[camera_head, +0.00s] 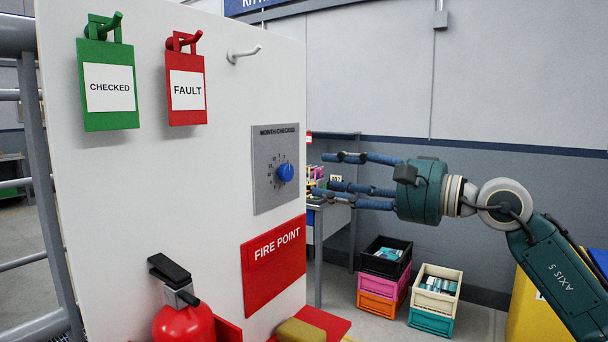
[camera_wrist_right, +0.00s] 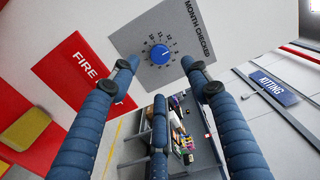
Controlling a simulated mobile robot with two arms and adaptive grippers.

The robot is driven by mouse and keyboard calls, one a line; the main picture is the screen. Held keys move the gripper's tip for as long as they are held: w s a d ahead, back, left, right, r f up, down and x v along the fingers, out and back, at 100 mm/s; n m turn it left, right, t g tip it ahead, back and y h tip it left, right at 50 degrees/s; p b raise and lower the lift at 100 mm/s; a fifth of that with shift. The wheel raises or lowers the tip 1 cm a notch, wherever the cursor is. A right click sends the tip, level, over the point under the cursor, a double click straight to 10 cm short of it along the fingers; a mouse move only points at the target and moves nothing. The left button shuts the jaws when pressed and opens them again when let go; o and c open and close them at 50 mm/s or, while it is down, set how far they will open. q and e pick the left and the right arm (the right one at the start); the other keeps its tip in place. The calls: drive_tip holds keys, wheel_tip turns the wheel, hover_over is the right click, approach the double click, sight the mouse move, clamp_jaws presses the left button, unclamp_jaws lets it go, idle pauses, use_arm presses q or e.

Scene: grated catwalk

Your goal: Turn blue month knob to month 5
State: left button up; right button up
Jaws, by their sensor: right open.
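The blue month knob (camera_head: 285,172) sits on a grey dial plate (camera_head: 264,196) marked MONTH CHECKED, fixed to the white board. My right gripper (camera_head: 340,177) is to the right of the knob in the head view, its blue fingers spread and pointing at the board, apart from the knob. In the right wrist view the knob (camera_wrist_right: 159,54) shows between and beyond the open fingers (camera_wrist_right: 157,75), nothing held. Numbers ring the knob, but the head view is too small to tell which one it points at. My left gripper is not in view.
Green CHECKED (camera_head: 108,87) and red FAULT (camera_head: 186,90) tags hang on the board's hooks. A FIRE POINT sign (camera_head: 273,264) is below the dial, with a red extinguisher (camera_head: 184,322) lower left. Stacked crates (camera_head: 383,284) stand on the floor behind. Free space lies before the dial.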

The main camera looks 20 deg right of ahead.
sight(289, 173)
drive_tip(key=x, duration=0.2)
drive_tip(key=p+x, duration=0.2)
drive_tip(key=x, duration=0.1)
drive_tip(key=shift+w+a+r, duration=0.2)
drive_tip(key=shift+r, duration=0.05)
drive_tip(key=p+x, duration=0.1)
drive_tip(key=x, duration=0.1)
drive_tip(key=shift+w+a+f+p, duration=0.15)
drive_tip(key=shift+w+a+p, duration=0.05)
drive_tip(key=shift+w+p, duration=0.15)
drive_tip(key=shift+w+a+f, duration=0.1)
drive_tip(key=shift+w+a, duration=0.1)
drive_tip(key=shift+w, duration=0.05)
drive_tip(key=shift+c, duration=1)
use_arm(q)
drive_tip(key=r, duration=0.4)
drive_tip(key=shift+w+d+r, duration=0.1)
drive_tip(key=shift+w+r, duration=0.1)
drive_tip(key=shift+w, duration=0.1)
use_arm(e)
drive_tip(key=c, duration=0.9)
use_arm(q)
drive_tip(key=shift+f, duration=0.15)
use_arm(e)
drive_tip(key=shift+m, duration=0.4)
drive_tip(key=shift+c, duration=0.2)
